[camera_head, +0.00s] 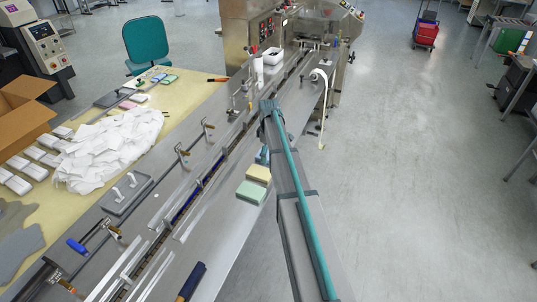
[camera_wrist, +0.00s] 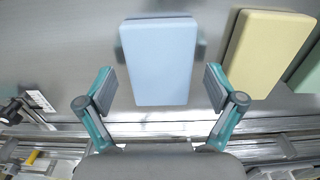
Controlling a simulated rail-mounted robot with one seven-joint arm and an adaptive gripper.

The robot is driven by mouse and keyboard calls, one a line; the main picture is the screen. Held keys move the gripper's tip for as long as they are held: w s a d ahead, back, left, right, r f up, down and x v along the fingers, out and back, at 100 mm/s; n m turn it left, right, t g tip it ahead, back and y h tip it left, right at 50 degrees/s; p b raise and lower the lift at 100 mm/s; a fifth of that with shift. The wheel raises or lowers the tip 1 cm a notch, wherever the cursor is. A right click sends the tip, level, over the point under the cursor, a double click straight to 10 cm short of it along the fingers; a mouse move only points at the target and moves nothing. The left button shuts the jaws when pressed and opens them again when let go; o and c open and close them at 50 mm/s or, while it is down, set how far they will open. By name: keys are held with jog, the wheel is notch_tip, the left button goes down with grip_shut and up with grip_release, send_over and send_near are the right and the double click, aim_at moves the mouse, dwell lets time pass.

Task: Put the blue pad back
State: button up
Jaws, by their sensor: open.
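In the wrist view the blue pad (camera_wrist: 159,62), a light blue block, lies flat on the metal surface. My gripper (camera_wrist: 159,88) is open, its two fingers on either side of the pad's near end with a gap at each side. In the head view my arm covers most of the blue pad (camera_head: 262,155), and only a small part shows at the arm's left edge. The gripper's fingertips are hidden by the arm in that view.
A yellow pad (camera_wrist: 265,52) lies right of the blue one, with a green pad (camera_head: 251,192) beyond it. The machine's rail channel (camera_head: 205,185) runs alongside. A yellow table (camera_head: 150,92) with white cloths (camera_head: 105,150) stands to the left.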

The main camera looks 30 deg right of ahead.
notch_tip(320, 180, up, 12)
jog(key=b, duration=0.3)
jog(key=shift+b, duration=0.4)
jog(key=shift+f, duration=0.1)
